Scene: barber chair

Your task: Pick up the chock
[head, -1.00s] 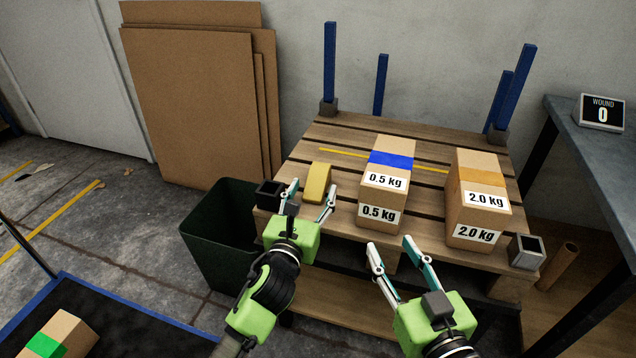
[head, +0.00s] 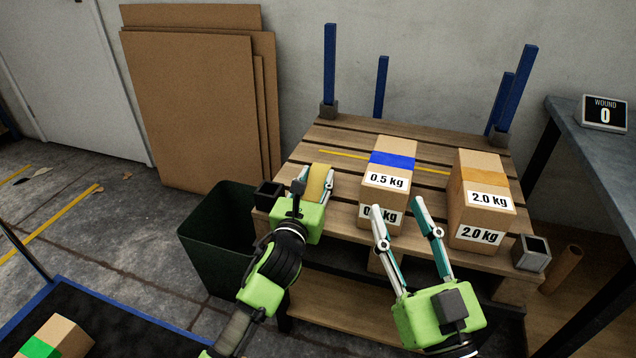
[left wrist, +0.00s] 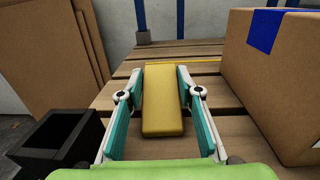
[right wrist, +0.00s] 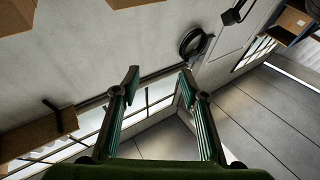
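The yellow chock (head: 318,181) lies on the wooden pallet near its left front corner. In the left wrist view the chock (left wrist: 161,100) lies between the two fingers of my left gripper (left wrist: 161,85), with a narrow gap on each side. My left gripper (head: 315,184) is open around the chock; in the head view its hand hides the chock's near end. My right gripper (head: 403,218) is open and empty, in front of the blue-banded box; its fingers (right wrist: 160,82) also stand apart in the right wrist view.
A blue-banded 0.5 kg box (head: 388,200) stands right of the chock, and an orange-banded 2.0 kg box (head: 478,228) further right. A black square post socket (head: 269,192) is close on the left. A dark green bin (head: 218,235) stands left of the pallet (head: 345,218).

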